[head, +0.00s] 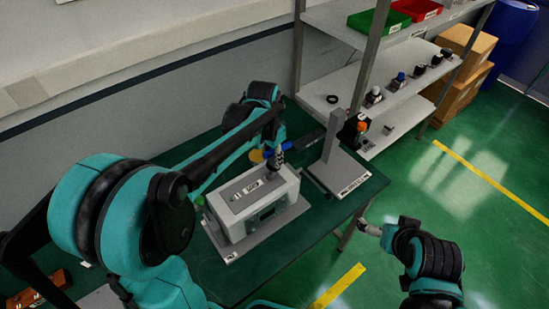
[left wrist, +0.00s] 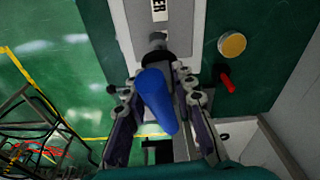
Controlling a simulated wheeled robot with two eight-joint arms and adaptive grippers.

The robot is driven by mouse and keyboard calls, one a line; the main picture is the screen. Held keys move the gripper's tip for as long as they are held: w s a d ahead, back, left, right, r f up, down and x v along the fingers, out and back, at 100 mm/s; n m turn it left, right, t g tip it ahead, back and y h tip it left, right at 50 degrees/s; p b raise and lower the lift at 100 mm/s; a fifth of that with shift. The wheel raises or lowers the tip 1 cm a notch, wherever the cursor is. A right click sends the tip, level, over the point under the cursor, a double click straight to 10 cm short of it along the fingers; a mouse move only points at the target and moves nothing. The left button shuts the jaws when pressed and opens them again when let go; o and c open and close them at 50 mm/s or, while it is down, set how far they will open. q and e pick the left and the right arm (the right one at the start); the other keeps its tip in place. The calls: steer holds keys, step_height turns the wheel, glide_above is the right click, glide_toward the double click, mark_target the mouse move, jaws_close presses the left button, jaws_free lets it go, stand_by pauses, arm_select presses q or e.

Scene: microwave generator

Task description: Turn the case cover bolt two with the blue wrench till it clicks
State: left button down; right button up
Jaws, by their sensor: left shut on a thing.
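The pale grey generator case (head: 232,222) sits on a grey base plate on the green table, with a label on its top. My left gripper (head: 274,163) is over the case's far right corner. It is shut on the blue wrench (left wrist: 157,98), whose blue handle lies between the fingers in the left wrist view (left wrist: 158,85). The wrench's dark collar and metal end point toward the case top near a white label. The bolt is hidden, and I cannot tell whether the wrench touches it. My right gripper (head: 368,229) is low beside the table's right edge; its finger opening is unclear.
A grey upright stand (head: 333,165) on a labelled base is close right of the case. A yellow disc (head: 256,155) lies behind it. A shelf (head: 410,88) with several small parts and bins stands at the back right. Green floor at right is open.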

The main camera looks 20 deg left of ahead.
arm_select(q)
steer(key=n, duration=0.3)
steer(key=shift+w+a+n, duration=0.2)
steer(key=shift+a+n, duration=0.05)
steer(key=shift+n, duration=0.05)
steer(key=n, duration=0.2)
steer(key=shift+a+n+y, duration=0.2)
steer(key=shift+n+y, duration=0.1)
steer(key=shift+n, duration=0.1)
steer(key=shift+a+n, duration=0.15)
steer(key=shift+n, duration=0.75)
steer(key=n, duration=0.4)
steer(key=shift+a+n+y, duration=0.3)
steer(key=shift+y, duration=0.1)
steer(key=m, duration=0.4)
steer(key=shift+d+f+m, duration=0.1)
steer(key=shift+d+m, duration=0.2)
steer(key=shift+d, duration=0.05)
